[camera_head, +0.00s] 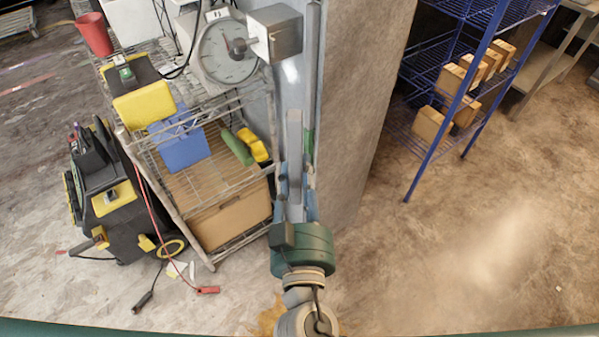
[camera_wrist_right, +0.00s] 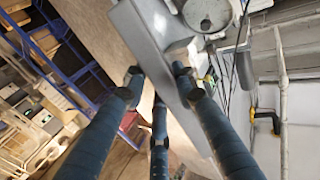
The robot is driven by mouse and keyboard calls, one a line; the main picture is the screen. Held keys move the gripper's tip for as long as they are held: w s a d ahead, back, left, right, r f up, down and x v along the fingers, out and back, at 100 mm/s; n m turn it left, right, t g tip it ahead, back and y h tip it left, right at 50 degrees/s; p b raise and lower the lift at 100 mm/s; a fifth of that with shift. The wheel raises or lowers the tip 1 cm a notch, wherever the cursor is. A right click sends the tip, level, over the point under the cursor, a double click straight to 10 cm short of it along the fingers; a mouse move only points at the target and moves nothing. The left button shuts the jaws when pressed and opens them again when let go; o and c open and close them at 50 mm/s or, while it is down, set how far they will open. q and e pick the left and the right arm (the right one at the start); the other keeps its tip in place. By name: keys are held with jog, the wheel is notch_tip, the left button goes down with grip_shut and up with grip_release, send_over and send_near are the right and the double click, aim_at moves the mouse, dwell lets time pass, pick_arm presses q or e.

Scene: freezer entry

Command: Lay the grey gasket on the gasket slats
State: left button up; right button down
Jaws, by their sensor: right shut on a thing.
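My right gripper (camera_head: 296,180) is in the middle of the head view, its blue fingers pointing up the picture. It is shut on a long, narrow grey strip, which looks like the grey gasket (camera_head: 294,135), standing out past the fingertips beside the grey panel. In the right wrist view, the dark fingers of the gripper (camera_wrist_right: 158,76) reach toward a grey bar (camera_wrist_right: 148,48) that runs slantwise between them; its contact with the fingers is partly hidden. I cannot make out which surface is the gasket slats. My left gripper is not in view.
A wire rack (camera_head: 141,150) left of the gripper holds a blue box (camera_head: 182,150), a green roll (camera_head: 237,147) and a cardboard box (camera_head: 232,214). A dial scale (camera_head: 226,52) stands above. A black-and-yellow machine (camera_head: 108,200) and a blue shelf (camera_head: 437,105) flank open floor.

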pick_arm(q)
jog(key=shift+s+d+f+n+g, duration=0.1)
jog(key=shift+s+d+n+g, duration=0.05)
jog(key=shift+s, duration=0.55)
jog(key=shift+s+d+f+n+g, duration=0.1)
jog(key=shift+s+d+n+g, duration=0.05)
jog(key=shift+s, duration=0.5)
